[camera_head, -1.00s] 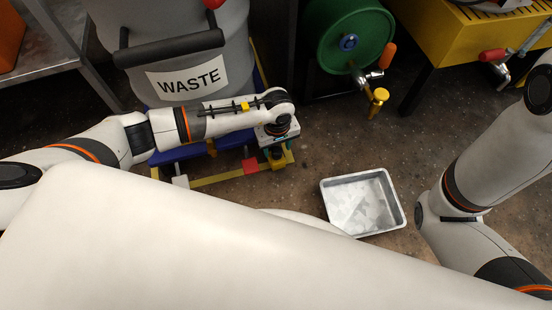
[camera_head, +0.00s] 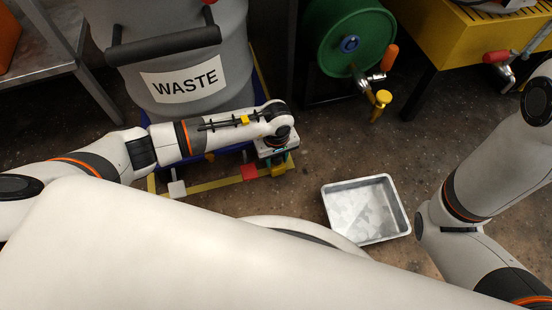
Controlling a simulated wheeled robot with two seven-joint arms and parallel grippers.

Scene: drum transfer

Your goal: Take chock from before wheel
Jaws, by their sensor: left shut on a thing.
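My left gripper (camera_head: 277,156) points down at the right front corner of the blue dolly (camera_head: 241,148) under the grey drum (camera_head: 186,50) labelled WASTE. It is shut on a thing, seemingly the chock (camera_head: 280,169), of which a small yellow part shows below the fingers. The fingertips are mostly hidden by my wrist. The wheel cannot be made out behind my left arm. My right arm comes in at the right edge; its gripper is not in view.
An empty metal tray (camera_head: 405,222) lies to the right. A green drum (camera_head: 350,35) with a tap stands behind. Floor between gripper and tray is clear.

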